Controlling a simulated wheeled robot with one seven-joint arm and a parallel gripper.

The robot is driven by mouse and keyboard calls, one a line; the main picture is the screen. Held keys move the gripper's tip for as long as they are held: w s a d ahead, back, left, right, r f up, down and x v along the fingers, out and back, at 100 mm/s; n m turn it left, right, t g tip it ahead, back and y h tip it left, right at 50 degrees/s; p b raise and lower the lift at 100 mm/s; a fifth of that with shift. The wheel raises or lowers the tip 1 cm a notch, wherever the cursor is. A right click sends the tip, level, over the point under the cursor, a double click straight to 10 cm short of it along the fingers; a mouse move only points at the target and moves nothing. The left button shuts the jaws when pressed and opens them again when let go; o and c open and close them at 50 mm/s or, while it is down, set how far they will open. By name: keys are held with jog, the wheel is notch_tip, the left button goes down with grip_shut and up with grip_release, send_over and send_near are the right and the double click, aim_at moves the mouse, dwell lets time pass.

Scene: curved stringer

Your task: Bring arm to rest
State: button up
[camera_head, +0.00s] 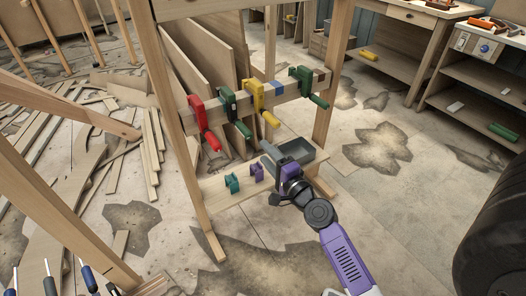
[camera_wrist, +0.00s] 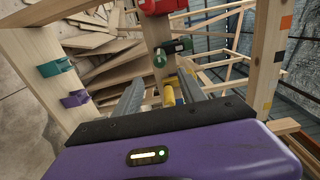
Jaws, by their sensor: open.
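My gripper (camera_head: 272,152) is at the end of my purple and grey arm, in front of the wooden rack in the head view. In the wrist view my gripper (camera_wrist: 160,98) has its two grey fingers apart. Nothing shows held between them. Beyond the fingers in that view are a red clamp (camera_wrist: 162,6), a green clamp (camera_wrist: 160,58) and a yellow clamp (camera_wrist: 169,96). In the head view a red clamp (camera_head: 203,122), a green clamp (camera_head: 232,110), a yellow clamp (camera_head: 258,98) and another green clamp (camera_head: 309,84) hang on the rack's rail.
A teal clamp (camera_head: 232,183) and a purple clamp (camera_head: 257,172) sit on the rack's lower board, beside a grey tray (camera_head: 308,156). Wood scraps (camera_head: 112,150) litter the floor at left. Workbenches stand at the right back. The floor (camera_head: 420,220) right of my arm is mostly clear.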

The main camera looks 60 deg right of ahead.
jog(key=shift+s+a, duration=0.3)
jog(key=shift+s, duration=0.1)
jog(key=shift+d, duration=0.1)
dwell(0.3)
jog(key=s+a+r+n+y, duration=0.1)
jog(key=s+a+n+y, duration=0.2)
jog(key=s+a+n, duration=0.65)
jog(key=s+a+r+n+y, duration=0.25)
jog(key=s+a+n, duration=0.35)
jog(key=a, duration=0.6)
jog(key=s+a+n+y, duration=0.4)
jog(key=s+a+n, duration=0.2)
jog(key=a+n, duration=0.4)
notch_tip(320, 180, up, 15)
jog(key=a+m+p, duration=0.1)
jog(key=p, duration=1.3)
jog(key=shift+w+a+p, duration=0.25)
jog(key=shift+p, duration=0.05)
